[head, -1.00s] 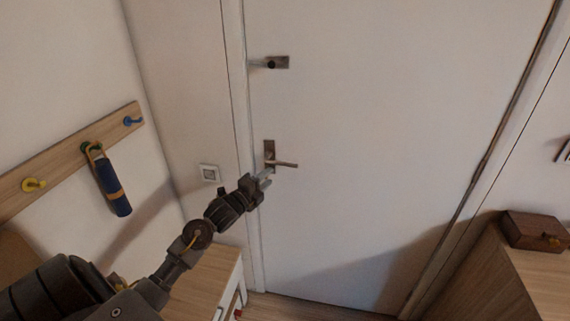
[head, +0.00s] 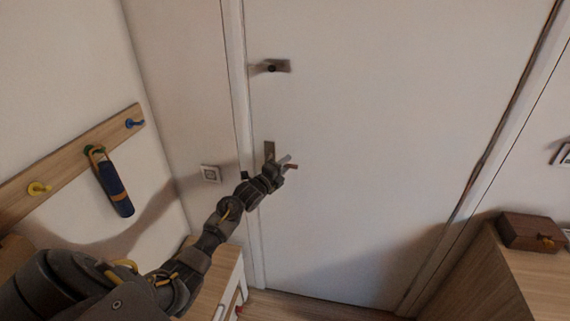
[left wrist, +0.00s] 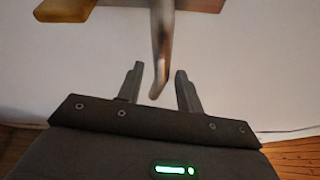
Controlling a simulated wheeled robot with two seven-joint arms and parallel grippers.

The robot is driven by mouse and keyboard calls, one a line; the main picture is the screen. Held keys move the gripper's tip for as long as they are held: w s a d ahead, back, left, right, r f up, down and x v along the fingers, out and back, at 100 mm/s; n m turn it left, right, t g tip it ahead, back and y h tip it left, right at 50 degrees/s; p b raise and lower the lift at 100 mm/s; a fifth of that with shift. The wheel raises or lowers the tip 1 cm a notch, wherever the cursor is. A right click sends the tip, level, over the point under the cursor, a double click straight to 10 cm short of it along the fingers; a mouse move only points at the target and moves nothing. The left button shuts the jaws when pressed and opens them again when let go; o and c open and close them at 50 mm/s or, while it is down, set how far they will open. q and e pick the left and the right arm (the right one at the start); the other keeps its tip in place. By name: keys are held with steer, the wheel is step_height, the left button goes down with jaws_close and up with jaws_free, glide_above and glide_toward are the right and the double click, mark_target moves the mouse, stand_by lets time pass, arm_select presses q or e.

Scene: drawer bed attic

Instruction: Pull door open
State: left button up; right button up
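The white door (head: 370,150) fills the middle of the head view and looks closed in its frame. Its lever handle (head: 292,166) is partly hidden behind my left gripper (head: 284,162). In the left wrist view, the gripper (left wrist: 158,82) is open, with its two fingers apart. The handle's lever (left wrist: 162,50) reaches down between the fingers, with a gap on each side. A second metal fitting (head: 274,68) sits higher on the door. My right gripper is not in view.
A wooden rail (head: 75,160) with coloured hooks and a hanging dark blue item (head: 114,188) is on the left wall. A small wooden table (head: 215,272) stands below my left arm. A wooden cabinet (head: 490,285) with a brown box (head: 530,232) stands at the right.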

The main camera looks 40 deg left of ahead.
arm_select(q)
steer(key=shift+w, duration=0.25)
jaws_close()
steer(key=shift+f, duration=0.15)
steer(key=shift+s+a+f+m+g+y+b, duration=0.15)
steer(key=shift+f+m+g+b, duration=0.3)
steer(key=shift+f+m, duration=0.45)
steer(key=shift+a+f+m+g+y+b, duration=0.25)
steer(key=shift+f+m+g+b, duration=0.2)
steer(key=shift+m, duration=0.7)
steer(key=shift+s+a+f+m+g+y+b, duration=0.15)
steer(key=shift+f+m+g+b, duration=0.25)
steer(key=shift+f+m, duration=0.5)
steer(key=shift+a+r+m, duration=0.1)
steer(key=shift+r+m, duration=0.05)
steer(key=shift+m, duration=0.1)
